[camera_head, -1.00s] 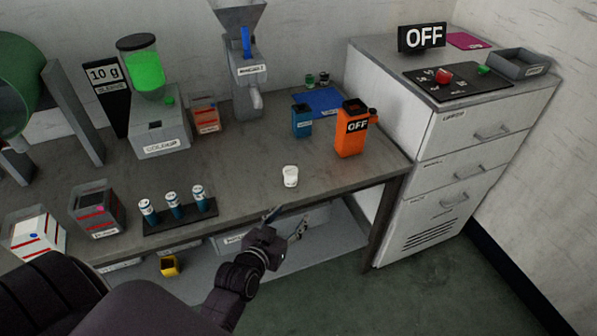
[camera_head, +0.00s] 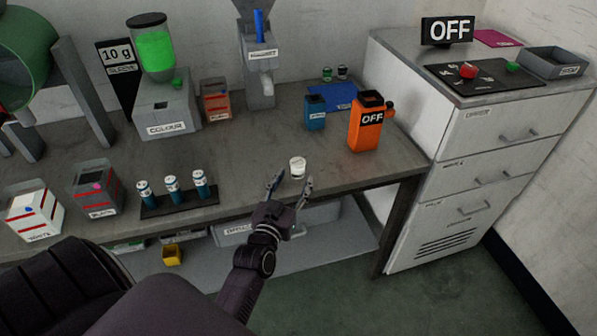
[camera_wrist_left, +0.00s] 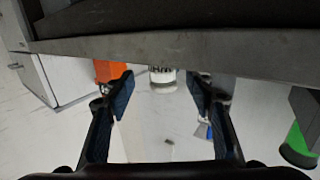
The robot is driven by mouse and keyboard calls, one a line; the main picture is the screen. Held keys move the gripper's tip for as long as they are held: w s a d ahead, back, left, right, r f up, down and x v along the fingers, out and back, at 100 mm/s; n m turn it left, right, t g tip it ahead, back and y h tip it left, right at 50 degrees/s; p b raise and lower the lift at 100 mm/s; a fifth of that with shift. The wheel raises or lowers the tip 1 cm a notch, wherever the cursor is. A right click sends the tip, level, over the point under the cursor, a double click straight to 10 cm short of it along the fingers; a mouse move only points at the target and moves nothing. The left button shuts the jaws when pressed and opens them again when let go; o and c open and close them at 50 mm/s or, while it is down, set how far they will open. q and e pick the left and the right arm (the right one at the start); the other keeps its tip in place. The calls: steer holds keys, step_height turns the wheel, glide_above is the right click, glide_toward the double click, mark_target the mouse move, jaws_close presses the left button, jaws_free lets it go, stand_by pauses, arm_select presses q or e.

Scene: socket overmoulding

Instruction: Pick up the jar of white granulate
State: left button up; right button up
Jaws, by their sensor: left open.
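The small jar (camera_head: 297,168) with white contents stands upright on the grey table near its front edge. My left gripper (camera_head: 292,184) is open and empty just in front of it, fingers pointing at the jar. In the left wrist view, which looks upside down, the jar (camera_wrist_left: 163,80) appears between and beyond the two spread fingertips (camera_wrist_left: 164,84). I see no contact between the fingers and the jar. My right gripper is not in view.
The table (camera_head: 250,150) is clear around the jar. An orange container (camera_head: 366,128) with an OFF sign stands behind right, a blue container (camera_head: 315,113) behind. A rack of vials (camera_head: 178,203) is to the left. A drawer cabinet (camera_head: 470,160) stands at right.

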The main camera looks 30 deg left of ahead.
mark_target(295, 171)
arm_select(q)
steer(key=b+x, duration=0.1)
steer(key=x, duration=0.1)
steer(key=b+x, duration=0.1)
steer(key=x, duration=0.1)
steer(key=shift+a+r, duration=0.15)
steer(key=shift+a, duration=0.1)
steer(key=shift+w+a, duration=0.1)
steer(key=shift+w, duration=0.45)
steer(key=shift+r, duration=0.15)
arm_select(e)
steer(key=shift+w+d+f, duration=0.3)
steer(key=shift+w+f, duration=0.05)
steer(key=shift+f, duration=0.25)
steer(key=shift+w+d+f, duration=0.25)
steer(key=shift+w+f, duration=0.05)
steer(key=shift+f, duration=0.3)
arm_select(q)
steer(key=shift+s, duration=0.1)
steer(key=shift+c, duration=0.6)
steer(key=c, duration=1.1)
steer(key=shift+c, duration=0.2)
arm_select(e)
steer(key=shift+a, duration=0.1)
